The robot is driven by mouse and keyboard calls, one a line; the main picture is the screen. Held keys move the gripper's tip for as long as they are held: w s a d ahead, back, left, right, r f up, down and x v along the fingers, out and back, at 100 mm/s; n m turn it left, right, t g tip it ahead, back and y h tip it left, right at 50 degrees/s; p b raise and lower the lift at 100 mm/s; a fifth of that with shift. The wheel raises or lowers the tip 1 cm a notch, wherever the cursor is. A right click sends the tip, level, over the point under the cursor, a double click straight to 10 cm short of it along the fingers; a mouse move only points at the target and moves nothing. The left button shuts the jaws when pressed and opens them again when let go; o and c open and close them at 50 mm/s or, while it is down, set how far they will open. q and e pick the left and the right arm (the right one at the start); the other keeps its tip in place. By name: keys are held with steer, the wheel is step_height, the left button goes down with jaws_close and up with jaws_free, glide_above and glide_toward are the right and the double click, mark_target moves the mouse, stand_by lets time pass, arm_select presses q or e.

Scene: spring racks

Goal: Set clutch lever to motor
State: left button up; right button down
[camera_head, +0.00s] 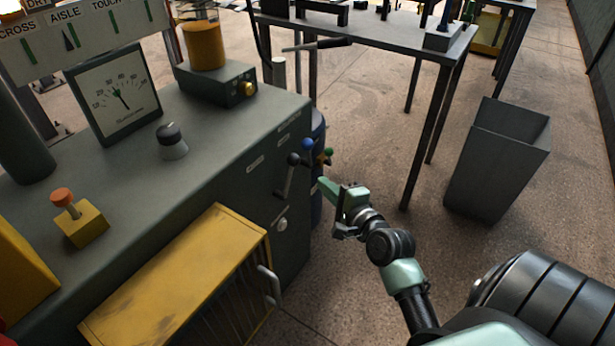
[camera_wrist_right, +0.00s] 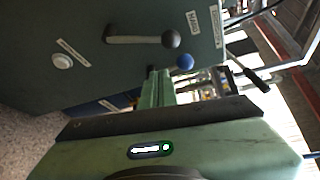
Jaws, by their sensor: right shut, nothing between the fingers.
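A lever (camera_head: 286,181) with a black ball knob is on the upright side of the grey-green machine cabinet (camera_head: 205,182). In the head view its knob is up and its arm slants down to the left. In the right wrist view the lever (camera_wrist_right: 135,40) lies across the picture, knob at the right end, near small white labels (camera_wrist_right: 193,22) too blurred to read surely. My right gripper (camera_head: 322,185) is shut and empty, pointing at the cabinet, to the right of the lever and apart from it. Its fingers (camera_wrist_right: 160,80) show below the knob. My left gripper is out of view.
A blue knob (camera_head: 308,144) and a green knob (camera_head: 328,152) sit just beyond the lever. A yellow box (camera_head: 180,280) with a handle juts out nearer me. A grey bin (camera_head: 497,160) and a dark table (camera_head: 375,35) stand beyond.

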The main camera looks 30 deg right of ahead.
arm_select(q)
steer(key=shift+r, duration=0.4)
arm_select(e)
step_height(320, 180, up, 2)
steer(key=shift+s+d+r+m, duration=0.1)
steer(key=shift+s+m, duration=0.05)
steer(key=shift+m, duration=0.15)
